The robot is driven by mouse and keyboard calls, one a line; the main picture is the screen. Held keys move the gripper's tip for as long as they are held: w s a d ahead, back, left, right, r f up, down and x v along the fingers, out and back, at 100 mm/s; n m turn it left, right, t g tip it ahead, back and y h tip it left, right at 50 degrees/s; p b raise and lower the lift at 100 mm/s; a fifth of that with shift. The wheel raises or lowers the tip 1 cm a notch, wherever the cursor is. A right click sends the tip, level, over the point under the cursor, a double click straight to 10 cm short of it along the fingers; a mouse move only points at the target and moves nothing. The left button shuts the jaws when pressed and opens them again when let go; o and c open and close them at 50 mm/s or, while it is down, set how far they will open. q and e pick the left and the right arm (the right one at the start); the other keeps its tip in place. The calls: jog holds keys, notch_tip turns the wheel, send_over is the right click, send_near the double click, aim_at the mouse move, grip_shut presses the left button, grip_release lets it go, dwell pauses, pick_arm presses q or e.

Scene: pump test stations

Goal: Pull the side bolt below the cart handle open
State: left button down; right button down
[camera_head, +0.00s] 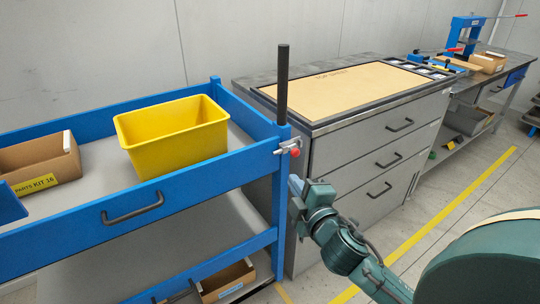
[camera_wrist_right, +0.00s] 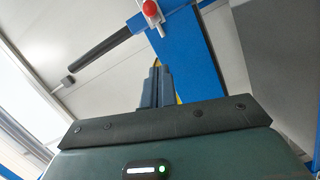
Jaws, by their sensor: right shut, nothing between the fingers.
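The side bolt (camera_head: 288,147) is a small silver fitting with a red knob (camera_head: 295,153) on the cart's blue corner post. It sits just below the upright black cart handle (camera_head: 283,85). In the right wrist view the bolt (camera_wrist_right: 153,20) with its red knob (camera_wrist_right: 150,8) is at the top, beyond the fingertips. The black handle (camera_wrist_right: 100,50) slants to its left. My right gripper (camera_head: 294,183) is beside the post, a little below the bolt. Its fingers (camera_wrist_right: 157,68) are shut, empty and apart from the bolt. My left gripper is not in view.
The blue cart (camera_head: 60,220) carries a yellow bin (camera_head: 175,145) and a cardboard parts box (camera_head: 45,170). A black pull (camera_head: 132,210) sticks out of its side. A grey drawer cabinet (camera_head: 375,150) stands close behind the post. Open floor (camera_head: 440,185) lies to the right.

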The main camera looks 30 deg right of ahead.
jog(key=shift+r, duration=0.15)
send_near(284, 148)
jog(key=w+a, duration=0.3)
jog(key=w, duration=0.1)
jog(key=d, duration=0.3)
jog(key=shift+w+d, duration=0.15)
jog(key=shift+d, duration=0.1)
jog(key=shift+d, duration=0.1)
